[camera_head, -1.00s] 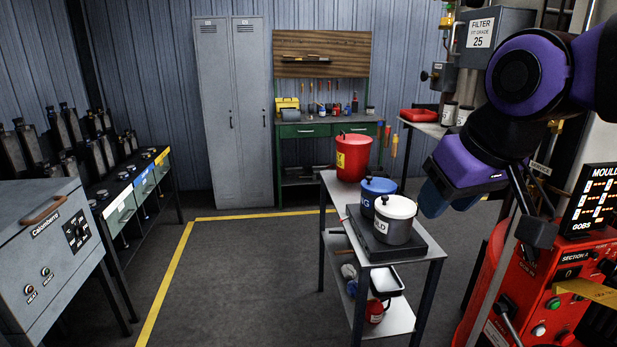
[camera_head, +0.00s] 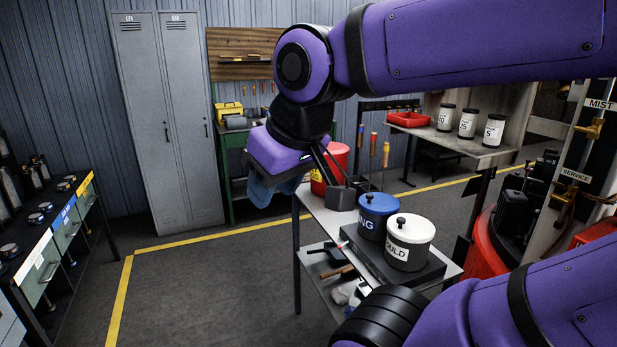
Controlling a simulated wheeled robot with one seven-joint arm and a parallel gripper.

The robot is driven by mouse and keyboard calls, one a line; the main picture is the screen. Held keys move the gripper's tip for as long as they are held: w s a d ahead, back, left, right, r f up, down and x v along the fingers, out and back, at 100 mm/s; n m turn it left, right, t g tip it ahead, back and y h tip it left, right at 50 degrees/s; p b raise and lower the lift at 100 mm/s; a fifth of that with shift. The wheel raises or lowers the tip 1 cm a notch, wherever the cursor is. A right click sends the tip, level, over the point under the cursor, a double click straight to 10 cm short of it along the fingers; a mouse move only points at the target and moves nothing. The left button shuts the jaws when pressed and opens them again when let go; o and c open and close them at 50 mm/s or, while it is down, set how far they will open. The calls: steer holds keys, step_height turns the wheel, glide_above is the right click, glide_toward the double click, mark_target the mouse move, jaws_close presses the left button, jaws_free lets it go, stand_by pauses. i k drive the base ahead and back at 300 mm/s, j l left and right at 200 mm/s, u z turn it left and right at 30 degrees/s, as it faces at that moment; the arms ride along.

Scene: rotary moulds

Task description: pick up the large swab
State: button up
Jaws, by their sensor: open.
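I cannot make out the large swab for certain. Several long-handled tools (camera_head: 373,146) with coloured handles hang upright beside the back table; I cannot tell whether one is the swab. A blue lidded pot (camera_head: 372,222) and a white lidded pot (camera_head: 404,252) stand on a dark tray on the cart. A thin red-tipped item shows at the tray's left edge, mostly hidden. My gripper (camera_head: 343,193) is open, with dark fingers above the back of the cart, in front of a red bucket (camera_head: 338,158). No held object shows between them.
The cart (camera_head: 318,218) has a lower shelf holding a wooden-handled tool and cloths. A table (camera_head: 470,147) at the back right holds a red tray and several labelled canisters. Lockers (camera_head: 172,120) stand at the back left. The floor left of the cart is clear.

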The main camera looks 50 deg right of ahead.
mark_target(361, 131)
steer(key=i, duration=1.95)
steer(key=i+z, duration=0.25)
steer(key=i, duration=0.15)
steer(key=i+j+z, duration=0.15)
steer(key=i+z, duration=0.15)
steer(key=i+j+z, duration=0.25)
steer(key=i, duration=0.15)
steer(key=l+z, duration=0.1)
steer(key=z, duration=0.85)
steer(key=i+z, duration=0.1)
steer(key=z, duration=0.4)
steer(key=l+z, duration=0.1)
steer(key=z, duration=0.4)
steer(key=i+z, duration=0.35)
